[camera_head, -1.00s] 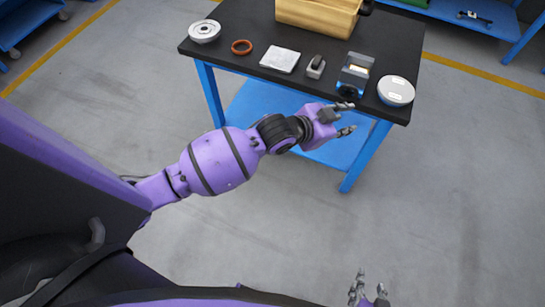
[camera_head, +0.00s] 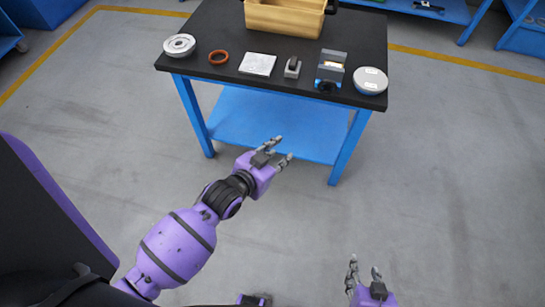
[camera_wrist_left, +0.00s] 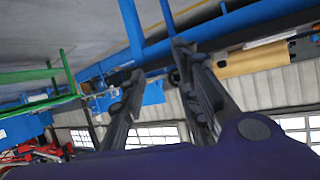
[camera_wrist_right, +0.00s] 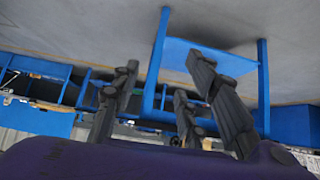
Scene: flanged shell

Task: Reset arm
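My left gripper (camera_head: 279,150) is open and empty, in front of the blue-framed table and below its top. Its spread fingers show in the left wrist view (camera_wrist_left: 155,68). My right gripper (camera_head: 363,272) is at the bottom of the head view, open and empty, with fingers pointing toward the table; they are also apart in the right wrist view (camera_wrist_right: 160,85). On the black table top (camera_head: 215,25) stand a flanged metal shell (camera_head: 180,45), an orange ring (camera_head: 218,57), a grey plate (camera_head: 257,64), a small grey block (camera_head: 292,67), a blue-and-grey device (camera_head: 331,68) and a round silver-white part (camera_head: 370,81).
A wooden box (camera_head: 285,17) stands at the back of the table. The table has a blue lower shelf (camera_head: 265,120). Blue benches stand at the back right (camera_head: 450,10) and far left. The grey floor (camera_head: 440,190) around both grippers is clear.

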